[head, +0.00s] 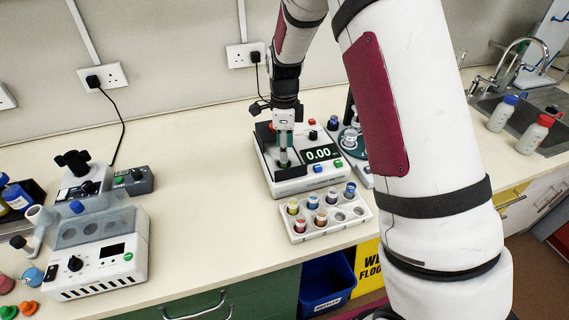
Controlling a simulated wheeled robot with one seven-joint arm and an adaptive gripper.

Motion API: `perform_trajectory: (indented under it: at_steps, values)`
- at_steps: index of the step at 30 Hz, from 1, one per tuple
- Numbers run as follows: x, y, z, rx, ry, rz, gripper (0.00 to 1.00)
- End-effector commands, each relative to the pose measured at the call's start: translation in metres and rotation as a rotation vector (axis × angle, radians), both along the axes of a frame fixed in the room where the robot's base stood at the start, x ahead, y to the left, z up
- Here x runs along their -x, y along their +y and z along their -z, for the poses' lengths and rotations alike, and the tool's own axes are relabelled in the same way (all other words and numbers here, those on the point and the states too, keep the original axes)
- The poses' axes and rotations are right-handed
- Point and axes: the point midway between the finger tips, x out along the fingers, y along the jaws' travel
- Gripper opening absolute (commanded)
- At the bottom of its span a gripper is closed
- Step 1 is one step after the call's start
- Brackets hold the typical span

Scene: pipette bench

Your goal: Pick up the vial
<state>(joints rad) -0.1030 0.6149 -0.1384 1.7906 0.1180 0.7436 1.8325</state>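Several small vials with coloured caps stand upright in a white rack (343,226) on the bench. Among them are a yellow-capped vial (292,207), a blue-capped vial (350,189) and a red-capped vial (300,226). The near right holes of the rack are empty. My gripper (284,160) points down over the left part of a white instrument (296,186), behind the rack. Something greenish shows at its fingertips, too small to tell whether it is a vial in the grip or part of the instrument.
The instrument has a display (320,153) reading 0.00. A white box device (106,262) stands at the left. Bottles (533,134) stand by the sink at the right. Bare bench (200,190) lies left of the instrument. My arm hides part of the right side.

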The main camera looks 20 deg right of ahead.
Motion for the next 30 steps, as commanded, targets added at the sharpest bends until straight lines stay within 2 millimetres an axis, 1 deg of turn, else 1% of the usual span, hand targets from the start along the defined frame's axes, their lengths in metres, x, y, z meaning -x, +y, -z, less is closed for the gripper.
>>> perform_trajectory:
  at_steps: [3,7,10,16,17,18,22,30]
  values:
    - [0.003,0.001,0.016,0.000,0.004,0.001,0.44]
    - [0.001,0.001,0.031,0.000,0.003,0.000,0.44]
    - [0.001,0.001,0.036,0.000,0.001,-0.001,0.44]
    - [0.000,0.001,0.036,0.000,0.000,0.000,0.44]
    - [0.000,0.001,0.036,0.000,0.000,0.000,0.39]
    - [0.000,0.001,0.036,0.000,0.000,0.000,0.30]
    - [0.000,0.001,0.036,0.000,0.000,0.000,0.01]
    - [0.000,0.001,0.036,0.000,0.000,0.000,0.01]
